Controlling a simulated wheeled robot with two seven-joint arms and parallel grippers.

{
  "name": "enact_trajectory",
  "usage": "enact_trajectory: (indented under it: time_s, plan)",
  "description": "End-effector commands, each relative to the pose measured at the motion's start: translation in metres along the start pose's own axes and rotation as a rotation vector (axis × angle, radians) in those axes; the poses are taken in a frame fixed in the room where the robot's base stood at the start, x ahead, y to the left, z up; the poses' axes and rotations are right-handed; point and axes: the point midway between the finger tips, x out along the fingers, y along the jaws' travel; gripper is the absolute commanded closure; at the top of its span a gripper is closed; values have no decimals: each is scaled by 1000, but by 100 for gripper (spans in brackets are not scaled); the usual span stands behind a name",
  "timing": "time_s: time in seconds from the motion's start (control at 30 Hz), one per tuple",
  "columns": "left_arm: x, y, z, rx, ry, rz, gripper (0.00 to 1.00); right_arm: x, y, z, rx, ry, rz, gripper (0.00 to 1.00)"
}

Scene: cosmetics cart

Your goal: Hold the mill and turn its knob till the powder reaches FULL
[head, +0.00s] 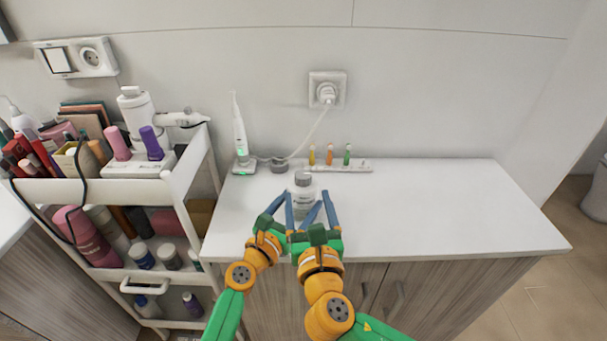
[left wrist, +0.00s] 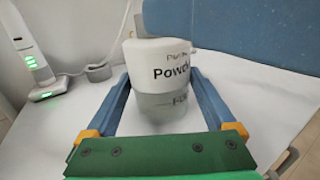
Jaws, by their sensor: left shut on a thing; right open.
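The mill (head: 303,200) is a small white and grey jar standing upright on the white counter, with a grey knob (head: 302,178) on top. In the left wrist view the mill (left wrist: 162,65) has a white upper part with partly hidden "Powder" lettering and a grey lower part with a blurred mark. My left gripper (head: 284,203) is shut on the mill, its blue fingers along both sides of the body. My right gripper (head: 322,203) is open at the mill's right front.
An electric toothbrush (head: 240,138) stands behind left of the mill, by a grey round item (head: 279,164). A crowded cart (head: 180,190) stands left. The counter's right side (head: 440,205) is clear.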

Motion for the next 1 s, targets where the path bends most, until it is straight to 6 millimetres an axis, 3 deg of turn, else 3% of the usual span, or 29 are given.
enact_trajectory:
  time_s: [0.1,0.3,0.67,0.7,0.9,0.97,1.0]
  plan:
    - [0,0,0,0,0,-1,90,35,0,1,-2,-2,-2,24]
    - [0,0,0,0,0,0,90,73,0,1,1,-1,-1,24]
    - [0,0,0,0,0,0,90,85,0,0,2,0,0,24]
    - [0,0,0,0,0,0,90,85,0,0,2,0,0,26]
    - [0,0,0,0,0,0,90,84,-1,0,2,0,0,80]
    - [0,0,0,0,0,0,90,84,-1,0,2,0,0,97]
    - [0,0,0,0,0,0,90,84,-1,0,2,0,0,100]
